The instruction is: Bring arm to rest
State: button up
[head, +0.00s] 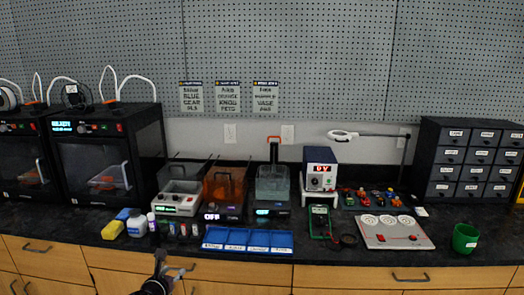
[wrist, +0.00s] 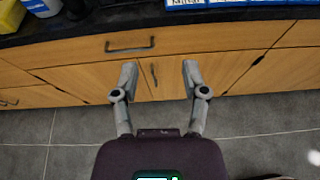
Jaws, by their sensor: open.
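My gripper (wrist: 157,78) is open and empty in the wrist view, its two grey fingers spread apart over the wooden cabinet fronts and grey floor. In the head view my gripper (head: 175,268) shows at the bottom, in front of the bench's front edge and below the blue bin tray. Nothing is between the fingers or touching them. The rest of my arm is mostly out of the head view.
The black bench top (head: 75,225) carries 3D printers (head: 105,150), a blue tray (head: 248,240), a green cup (head: 465,238), a white panel (head: 393,232) and a drawer cabinet (head: 470,160). Wooden cabinets with a handle (wrist: 130,46) lie below. The grey floor (wrist: 50,145) looks clear.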

jog(key=w+d+f+m+g+h, duration=0.2)
jog(key=d+f+m+g, duration=0.15)
jog(key=d+m, duration=0.6)
jog(key=w+d+f+m+g+h, duration=0.1)
jog(key=d+f+m+g, duration=0.4)
jog(key=d, duration=0.8)
jog(key=s+d+f+m+g+y, duration=0.25)
jog(key=s+d+m, duration=0.25)
jog(key=d+m, duration=0.5)
jog(key=s+d+f+m+g+y, duration=0.1)
jog(key=s+d+m+g+y, duration=0.2)
jog(key=d+m, duration=0.75)
notch_tip(320, 180, up, 15)
jog(key=s+h+p, duration=0.1)
jog(key=p, duration=1.4)
jog(key=shift+s+d+f, duration=0.1)
jog(key=shift+f, duration=0.1)
